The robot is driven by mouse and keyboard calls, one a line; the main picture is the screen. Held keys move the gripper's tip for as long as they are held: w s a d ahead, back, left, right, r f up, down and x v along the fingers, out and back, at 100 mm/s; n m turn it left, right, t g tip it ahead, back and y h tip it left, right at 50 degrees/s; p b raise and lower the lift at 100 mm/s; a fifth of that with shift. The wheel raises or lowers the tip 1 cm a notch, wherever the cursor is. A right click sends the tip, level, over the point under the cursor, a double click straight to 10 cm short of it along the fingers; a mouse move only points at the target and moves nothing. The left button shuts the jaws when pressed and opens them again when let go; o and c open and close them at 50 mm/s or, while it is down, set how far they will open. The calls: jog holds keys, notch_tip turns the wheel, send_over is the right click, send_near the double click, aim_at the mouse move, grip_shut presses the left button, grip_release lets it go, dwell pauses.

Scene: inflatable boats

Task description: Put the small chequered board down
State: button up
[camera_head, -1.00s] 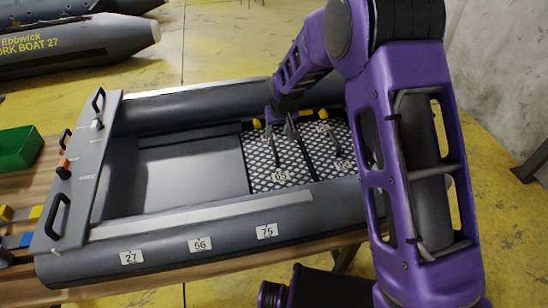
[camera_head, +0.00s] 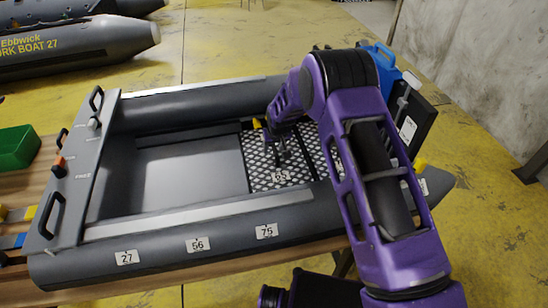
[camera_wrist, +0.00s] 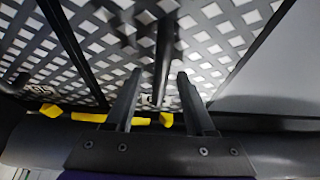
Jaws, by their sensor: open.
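A black-and-white chequered board (camera_head: 258,170) with a number label lies flat in the right half of the grey boat (camera_head: 110,255). A second chequered panel (camera_head: 327,158) lies right of it, mostly behind my arm. The first board fills the middle of the wrist view (camera_wrist: 228,42), with a dark upright handle (camera_wrist: 165,55) on it. My gripper (camera_wrist: 160,95) is open, one finger on each side of the handle in the picture. I cannot tell whether it touches. In the head view my gripper (camera_head: 277,142) is low over the first board.
Yellow clips (camera_wrist: 100,117) sit along the boat's far tube, close to my gripper. A bare grey floor (camera_head: 190,165) lies left of the board. A green bin (camera_head: 18,148) stands on the table at left. A blue case (camera_head: 378,58) and a black panel stand at right.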

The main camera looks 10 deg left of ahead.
jog(key=shift+c, duration=0.3)
grip_shut()
jog(key=shift+w, duration=0.1)
dwell(1.1)
